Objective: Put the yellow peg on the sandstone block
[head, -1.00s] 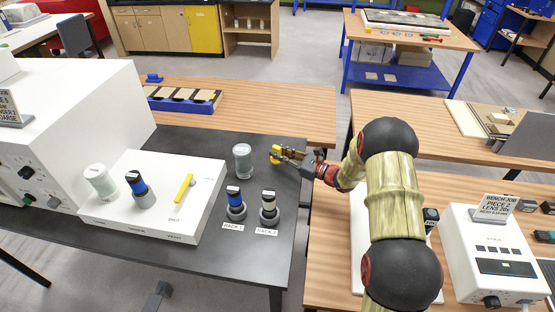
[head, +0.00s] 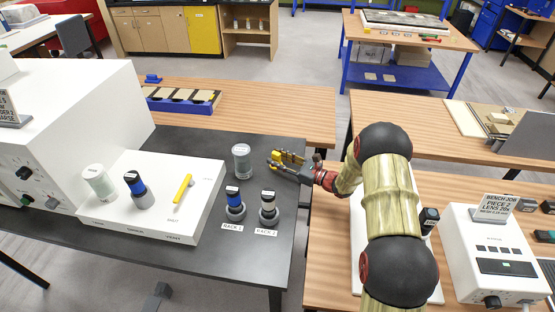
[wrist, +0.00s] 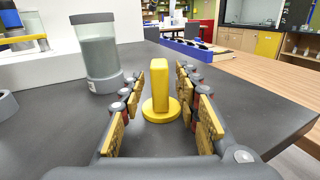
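The yellow peg (wrist: 159,88) stands upright on its round yellow base on the dark bench top, in the wrist view. My gripper (wrist: 157,90) is open, with a finger on each side of the peg and a gap visible on both sides. In the head view my gripper (head: 279,159) is low over the bench's right part, and the peg is hard to tell apart from the yellow finger pads. A pale tan block (head: 500,118) on the right rear bench may be the sandstone block; I cannot tell for sure.
A lidded glass jar (head: 242,162) stands just left of my gripper. Two racked vials (head: 235,205) (head: 269,208) stand nearer the front. A white box (head: 150,215) with a yellow lever (head: 182,187) is at left. A blue tray (head: 203,106) lies on the wooden bench behind.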

